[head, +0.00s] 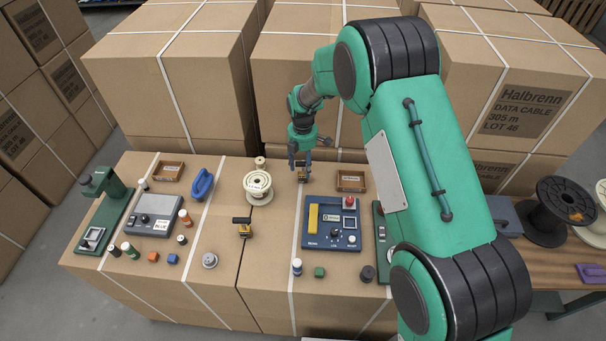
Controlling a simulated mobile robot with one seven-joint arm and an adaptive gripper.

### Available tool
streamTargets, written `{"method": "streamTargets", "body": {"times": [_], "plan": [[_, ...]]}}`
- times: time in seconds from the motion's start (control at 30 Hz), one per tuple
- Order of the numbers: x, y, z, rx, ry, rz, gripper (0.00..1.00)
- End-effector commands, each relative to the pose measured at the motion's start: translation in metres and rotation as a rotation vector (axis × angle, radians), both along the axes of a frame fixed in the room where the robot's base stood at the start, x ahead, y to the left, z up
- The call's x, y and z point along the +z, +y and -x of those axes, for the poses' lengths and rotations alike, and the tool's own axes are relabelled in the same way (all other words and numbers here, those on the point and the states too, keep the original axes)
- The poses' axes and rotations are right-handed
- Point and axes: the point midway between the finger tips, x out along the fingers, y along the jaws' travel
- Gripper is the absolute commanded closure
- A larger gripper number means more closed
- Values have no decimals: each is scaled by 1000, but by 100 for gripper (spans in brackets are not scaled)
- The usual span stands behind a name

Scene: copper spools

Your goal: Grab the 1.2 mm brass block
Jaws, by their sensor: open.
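Two small brass-coloured pieces with dark parts show in the head view. One brass block (302,177) stands toward the back of the cartons, right at my gripper's fingertips. The other brass block (244,231), with a black bar across its top, stands nearer the front, left of the blue panel. No size marking is readable on either, so I cannot tell which is 1.2 mm. My gripper (300,171) points down and is open, its fingers at the rear block and partly covering it. I cannot tell whether they touch it.
A cream spool (258,187) stands left of my gripper, and a small wooden tray (351,181) lies to the right. A blue panel (331,223) with a red button is in front. Tall cartons (300,85) rise close behind. A blue clamp-like item (202,184) lies further left.

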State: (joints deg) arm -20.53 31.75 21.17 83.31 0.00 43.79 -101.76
Motion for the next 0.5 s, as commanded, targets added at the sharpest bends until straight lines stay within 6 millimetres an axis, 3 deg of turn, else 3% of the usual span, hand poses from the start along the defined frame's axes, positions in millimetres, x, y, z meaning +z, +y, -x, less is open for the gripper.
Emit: {"method": "streamTargets", "body": {"times": [0.2, 0.5], "plan": [[-29, -2, 0, 0, 2, 1, 52], [-40, -2, 0, 0, 0, 0, 52]]}}
